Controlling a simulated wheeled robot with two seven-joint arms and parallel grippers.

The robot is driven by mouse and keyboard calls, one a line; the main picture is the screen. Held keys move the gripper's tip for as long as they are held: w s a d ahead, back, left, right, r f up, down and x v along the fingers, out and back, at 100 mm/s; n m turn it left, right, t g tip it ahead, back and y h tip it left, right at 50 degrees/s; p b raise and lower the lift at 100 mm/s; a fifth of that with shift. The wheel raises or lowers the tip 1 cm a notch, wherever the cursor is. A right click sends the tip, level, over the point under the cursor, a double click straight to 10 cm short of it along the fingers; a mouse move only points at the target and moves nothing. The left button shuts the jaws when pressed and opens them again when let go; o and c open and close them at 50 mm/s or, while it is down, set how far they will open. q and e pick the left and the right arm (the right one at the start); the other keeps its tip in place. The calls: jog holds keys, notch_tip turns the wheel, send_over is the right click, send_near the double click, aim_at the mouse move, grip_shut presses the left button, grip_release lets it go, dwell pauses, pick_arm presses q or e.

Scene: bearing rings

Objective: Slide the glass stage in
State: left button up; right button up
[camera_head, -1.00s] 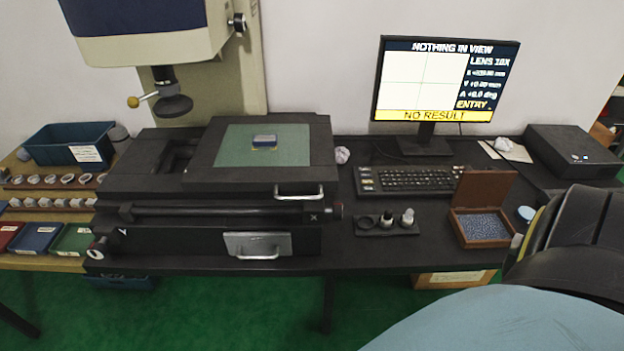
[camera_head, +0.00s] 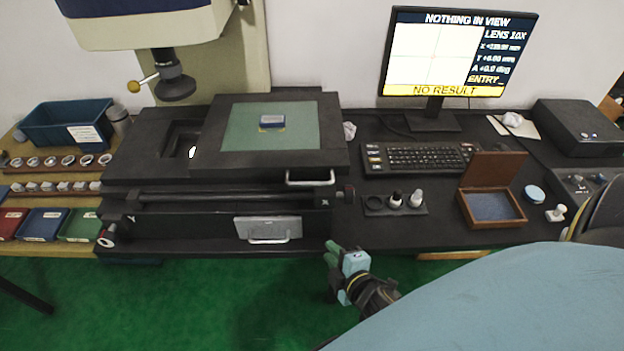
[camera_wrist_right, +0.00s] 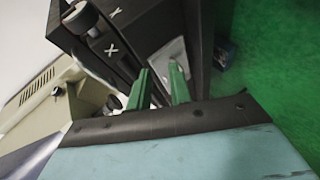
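The glass stage (camera_head: 225,160) is a black frame around a green-looking glass plate (camera_head: 240,128), sitting to the right on the black measuring machine, beside a dark opening. A small blue and tan block (camera_head: 272,122) rests on the glass. A metal handle (camera_head: 310,179) is on the stage's front right. My right gripper (camera_head: 332,252) is in front of the bench, below and apart from the handle. In the right wrist view its green fingers (camera_wrist_right: 160,72) are apart with nothing visible between them, pointing toward the machine's front. My left gripper is out of view.
A silver plate with a second handle (camera_head: 268,229) is on the machine's lower front. The lens column (camera_head: 174,80) hangs left of the stage. A knob (camera_head: 349,192), small holder (camera_head: 395,207), keyboard (camera_head: 415,158) and wooden box (camera_head: 490,207) are to the right. The screen (camera_head: 460,55) reads NO RESULT.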

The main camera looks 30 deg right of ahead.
jog(key=n+t, duration=0.2)
send_near(312, 185)
jog(key=s, duration=0.3)
jog(key=h, duration=0.1)
jog(key=x, duration=0.9)
jog(key=a+p+x, duration=0.1)
jog(key=x, duration=0.3)
jog(key=shift+w+r, duration=0.2)
jog(key=shift+w, duration=0.15)
grip_shut()
